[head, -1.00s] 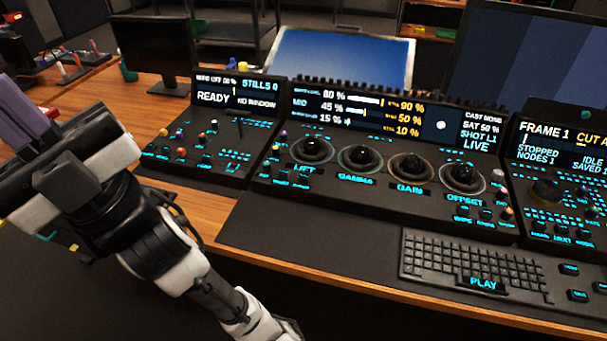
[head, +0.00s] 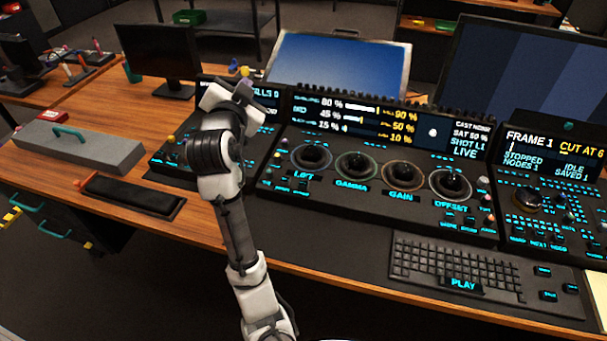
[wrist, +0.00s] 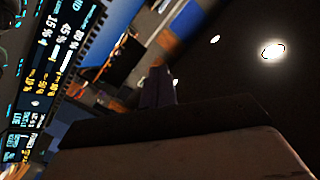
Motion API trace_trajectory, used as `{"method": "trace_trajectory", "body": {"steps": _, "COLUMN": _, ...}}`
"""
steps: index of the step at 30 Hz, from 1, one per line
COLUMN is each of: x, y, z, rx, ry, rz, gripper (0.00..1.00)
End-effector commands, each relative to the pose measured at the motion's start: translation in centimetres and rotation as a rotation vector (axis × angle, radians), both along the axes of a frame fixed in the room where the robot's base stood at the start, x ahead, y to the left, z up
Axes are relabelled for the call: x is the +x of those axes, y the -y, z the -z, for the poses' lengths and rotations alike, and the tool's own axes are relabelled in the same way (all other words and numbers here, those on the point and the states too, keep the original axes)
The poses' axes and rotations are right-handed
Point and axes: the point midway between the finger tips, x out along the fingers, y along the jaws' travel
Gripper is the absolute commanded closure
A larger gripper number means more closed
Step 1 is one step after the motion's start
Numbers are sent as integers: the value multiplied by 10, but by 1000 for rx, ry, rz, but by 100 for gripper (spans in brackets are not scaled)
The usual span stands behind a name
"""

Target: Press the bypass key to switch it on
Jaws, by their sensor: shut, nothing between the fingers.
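The centre trackball panel (head: 335,185) has four dark trackballs with glowing labels such as LIFT, GAMMA, GAIN and OFFSET. Small keys (head: 465,222) sit at its lower right and others (head: 290,185) at its lower left. Their labels are too small to read, so I cannot tell which is the bypass key. My gripper (wrist: 157,85) is shut and empty, seen as a narrow upright shape in the wrist view. In the head view my arm end is raised in front of the left panel (head: 170,155), hiding part of it; the fingertips are mostly hidden there.
A keyboard (head: 455,270) lies in front of the panel at the right. A right panel (head: 545,185) stands beside it. A grey box with a green handle (head: 75,150) and a black tray (head: 130,197) are at the left. Monitors (head: 160,60) stand behind.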

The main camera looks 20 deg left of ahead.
Motion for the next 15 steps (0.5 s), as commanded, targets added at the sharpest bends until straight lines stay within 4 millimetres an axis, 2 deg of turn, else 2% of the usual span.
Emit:
{"method": "trace_trajectory", "body": {"steps": 1, "x": 10, "y": 13, "z": 12, "rx": 17, "ry": -100, "rz": 65, "gripper": 100}}
{"method": "trace_trajectory", "body": {"steps": 4, "x": 22, "y": 43, "z": 49, "rx": 63, "ry": -291, "rz": 209, "gripper": 100}}
{"method": "trace_trajectory", "body": {"steps": 9, "x": 20, "y": 86, "z": 99, "rx": 145, "ry": -549, "rz": 452, "gripper": 100}}
{"method": "trace_trajectory", "body": {"steps": 15, "x": 7, "y": 112, "z": 129, "rx": 200, "ry": -698, "rz": 625, "gripper": 100}}
